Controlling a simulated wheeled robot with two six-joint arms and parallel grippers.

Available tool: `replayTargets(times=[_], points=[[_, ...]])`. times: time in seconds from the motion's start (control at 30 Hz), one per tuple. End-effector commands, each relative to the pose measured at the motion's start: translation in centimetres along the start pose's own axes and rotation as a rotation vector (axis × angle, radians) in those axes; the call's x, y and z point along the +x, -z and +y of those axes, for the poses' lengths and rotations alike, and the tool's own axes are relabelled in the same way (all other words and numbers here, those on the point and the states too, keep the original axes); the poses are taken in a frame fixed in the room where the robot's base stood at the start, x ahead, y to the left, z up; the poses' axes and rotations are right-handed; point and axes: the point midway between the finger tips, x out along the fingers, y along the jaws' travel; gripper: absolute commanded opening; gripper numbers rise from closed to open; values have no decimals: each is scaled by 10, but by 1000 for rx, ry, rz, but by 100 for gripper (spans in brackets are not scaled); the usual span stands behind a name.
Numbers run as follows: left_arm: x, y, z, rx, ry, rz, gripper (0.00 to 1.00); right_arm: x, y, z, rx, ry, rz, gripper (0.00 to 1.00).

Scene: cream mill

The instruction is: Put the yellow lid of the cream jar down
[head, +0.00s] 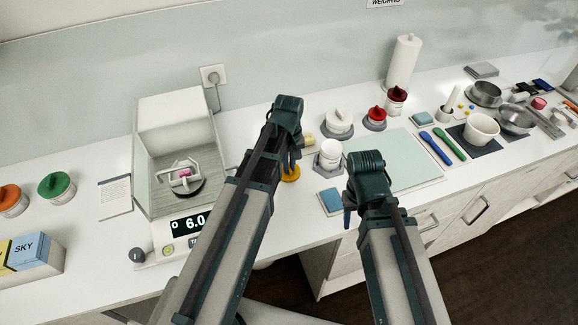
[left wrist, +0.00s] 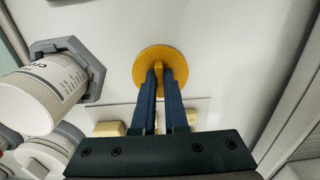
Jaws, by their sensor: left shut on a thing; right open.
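The yellow lid (head: 291,176), a round disc with an upright grip, is held between the fingers of my left gripper (head: 289,160). In the left wrist view the lid (left wrist: 142,68) faces the white counter, and the blue fingers of my left gripper (left wrist: 160,78) are shut on its grip. I cannot tell whether it touches the counter. A white jar (head: 329,151) stands in a grey holder just right of the lid; its printed label shows in the left wrist view (left wrist: 58,84). My right gripper (head: 347,214) is open and empty at the front, near a blue pad.
The blue pad (head: 330,202) lies by the counter's front edge. A scale (head: 188,222) with a draft shield stands left. A white-lidded jar (head: 338,123) and a red-lidded jar (head: 375,119) stand behind. A pale green mat (head: 405,160) lies right, with spatulas and bowls beyond.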

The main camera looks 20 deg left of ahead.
Motion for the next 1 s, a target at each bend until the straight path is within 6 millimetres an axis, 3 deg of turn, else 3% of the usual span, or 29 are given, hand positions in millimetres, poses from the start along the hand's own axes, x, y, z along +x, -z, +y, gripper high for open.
replayTargets(times=[0.1, 0.13, 0.27, 0.67, 1.0], points=[[5, 0, 0, 0, 0, 0, 0, 5, 0, 0, 0, 0, 0, 50], [3, 0, 0, 0, 0, 0, 16, 3, 0, 0, 0, 0, 0, 50], [3, 0, 0, 0, 0, 0, 39, 3, 0, 0, 0, 0, 0, 50], [-3, 0, 0, 0, 0, 0, 41, -3, 0, 0, 0, 0, 0, 50], [-40, 0, 0, 0, 0, 0, 41, -40, -2, 4, 0, 0, 0, 50]])
